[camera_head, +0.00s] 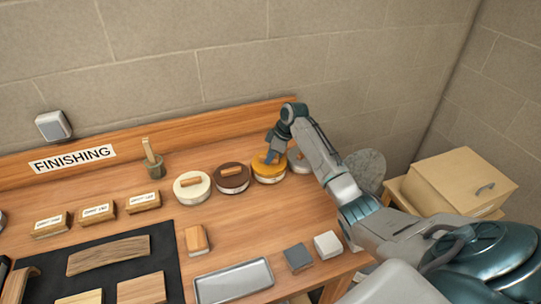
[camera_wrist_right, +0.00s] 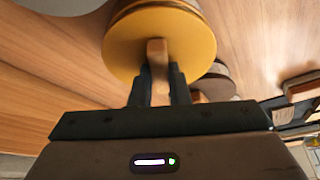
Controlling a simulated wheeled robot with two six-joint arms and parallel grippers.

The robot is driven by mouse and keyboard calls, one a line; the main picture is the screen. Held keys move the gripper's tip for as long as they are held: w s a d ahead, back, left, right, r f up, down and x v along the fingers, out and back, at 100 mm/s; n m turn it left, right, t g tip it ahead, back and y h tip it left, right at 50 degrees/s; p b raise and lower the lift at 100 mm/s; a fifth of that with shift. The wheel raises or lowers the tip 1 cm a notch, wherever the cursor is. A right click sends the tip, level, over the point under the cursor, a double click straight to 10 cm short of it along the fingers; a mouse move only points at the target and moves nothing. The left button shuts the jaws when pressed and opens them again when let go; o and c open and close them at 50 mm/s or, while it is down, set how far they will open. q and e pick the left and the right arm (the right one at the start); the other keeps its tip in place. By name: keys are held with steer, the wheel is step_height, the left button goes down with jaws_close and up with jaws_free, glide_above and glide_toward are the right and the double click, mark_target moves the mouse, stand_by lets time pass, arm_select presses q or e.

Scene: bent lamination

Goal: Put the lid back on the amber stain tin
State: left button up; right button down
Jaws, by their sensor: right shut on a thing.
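The amber stain tin (camera_head: 270,179) stands near the back of the bench, at the right end of the row of tins. Its amber lid (camera_head: 262,168) sits on or just over the tin's top; I cannot tell if it is seated. My right gripper (camera_head: 273,153) reaches down to the lid from the right. In the right wrist view the right gripper (camera_wrist_right: 158,85) is shut on the wooden handle (camera_wrist_right: 157,58) of the amber lid (camera_wrist_right: 185,38). The arm hides part of the tin to the right. My left gripper is not in view.
A dark brown tin (camera_head: 231,182) and a cream tin (camera_head: 190,191) stand close to the left. A grey-lidded tin (camera_head: 299,163) is close on the right, partly behind my arm. A metal tray (camera_head: 233,281) and small blocks lie in front. The bench between is clear.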

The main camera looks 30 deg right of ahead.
steer(key=shift+p, duration=0.3)
steer(key=shift+f+p, duration=0.15)
steer(key=shift+p, duration=0.25)
stand_by(1.4)
steer(key=c, duration=1.3)
jaws_free()
steer(key=shift+o, duration=0.5)
steer(key=o, duration=0.4)
steer(key=shift+r+p, duration=2.25)
steer(key=shift+r, duration=1.25)
